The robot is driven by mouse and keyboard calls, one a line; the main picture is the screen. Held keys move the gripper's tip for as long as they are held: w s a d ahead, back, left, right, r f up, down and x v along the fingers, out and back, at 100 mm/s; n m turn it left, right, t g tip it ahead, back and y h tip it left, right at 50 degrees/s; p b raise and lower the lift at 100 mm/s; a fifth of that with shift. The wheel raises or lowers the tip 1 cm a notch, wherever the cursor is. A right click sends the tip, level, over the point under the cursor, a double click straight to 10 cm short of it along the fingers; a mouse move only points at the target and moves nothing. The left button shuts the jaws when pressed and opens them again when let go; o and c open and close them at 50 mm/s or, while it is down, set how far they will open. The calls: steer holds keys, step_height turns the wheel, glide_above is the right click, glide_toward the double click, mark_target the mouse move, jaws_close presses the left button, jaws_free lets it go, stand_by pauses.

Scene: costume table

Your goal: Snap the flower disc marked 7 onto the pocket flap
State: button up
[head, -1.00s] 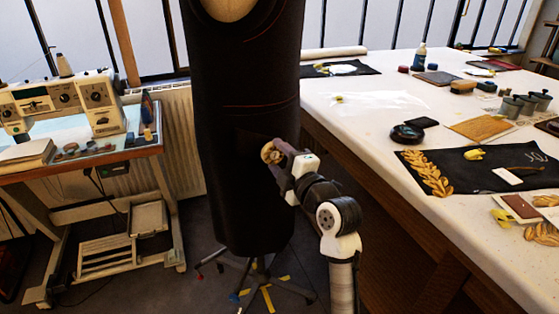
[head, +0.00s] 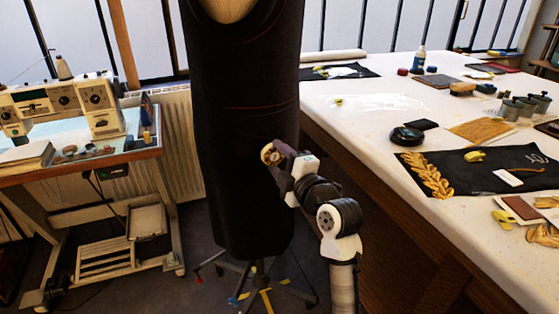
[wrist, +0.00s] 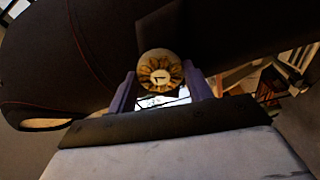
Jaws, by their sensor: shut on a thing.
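The flower disc (wrist: 160,72) is round and gold, with a pale centre bearing a dark mark that could be a 7 seen turned. My gripper (wrist: 160,84) is shut on it, one purple finger on each side. In the head view the disc (head: 268,153) shows at the tip of my gripper (head: 274,156), in front of the dark garment (head: 240,120) on the dress form. The pocket flap cannot be clearly made out against the black cloth. A dark panel (wrist: 160,24) behind the disc in the wrist view may be it. Contact cannot be told.
A long white table (head: 360,118) stands at the right, with a dark embroidered cloth (head: 480,172) and several tools. A sewing machine (head: 60,105) stands on a table at the left. The dress form's wheeled stand (head: 262,280) is below the garment.

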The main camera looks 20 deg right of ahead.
steer(key=shift+w, duration=0.5)
stand_by(0.3)
steer(key=o, duration=1.5)
steer(key=shift+s, duration=0.1)
steer(key=shift+b+v, duration=1.15)
steer(key=shift+v, duration=0.25)
steer(key=shift+a+b+v, duration=0.25)
steer(key=shift+b+v, duration=0.45)
steer(key=shift+v, duration=0.55)
steer(key=shift+a+b+v, duration=0.25)
steer(key=shift+b+v, duration=0.45)
steer(key=shift+v, duration=0.55)
steer(key=shift+s+r, duration=0.1)
